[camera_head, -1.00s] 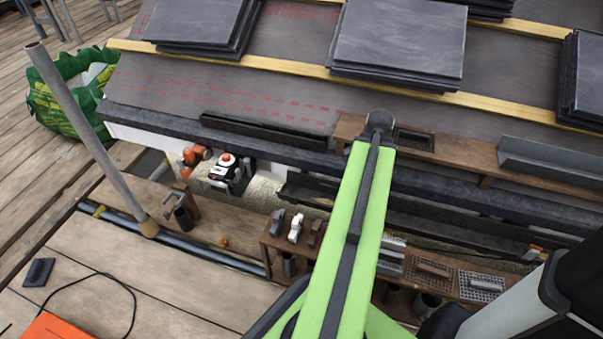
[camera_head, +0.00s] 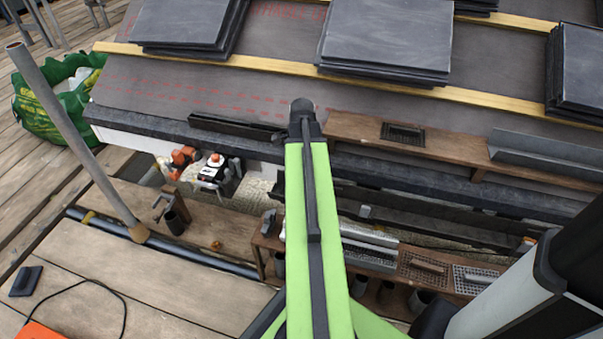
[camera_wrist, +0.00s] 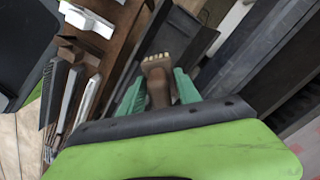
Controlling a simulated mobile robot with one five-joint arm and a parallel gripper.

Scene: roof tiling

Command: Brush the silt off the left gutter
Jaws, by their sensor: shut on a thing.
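In the wrist view, the green jaws of my gripper (camera_wrist: 157,92) are shut on a small brush (camera_wrist: 158,68) with a brown handle and a pale, toothed-looking end pointing away from me. A dark gutter trough (camera_wrist: 178,42) lies just beyond the brush end; I cannot tell whether they touch. In the head view, a long dark gutter (camera_head: 440,218) runs below the eave, its left part behind my green arm. Another short dark channel (camera_head: 232,126) lies on the roof edge at left. My gripper is hidden in the head view. I cannot make out silt clearly.
A wooden tool shelf (camera_head: 352,257) stands in front of the gutter; several tools (camera_wrist: 75,95) lie on it. An orange and white device (camera_head: 214,168) sits at left. Slate stacks (camera_head: 385,40) lie on the roof. A grey pole (camera_head: 70,130) leans at far left.

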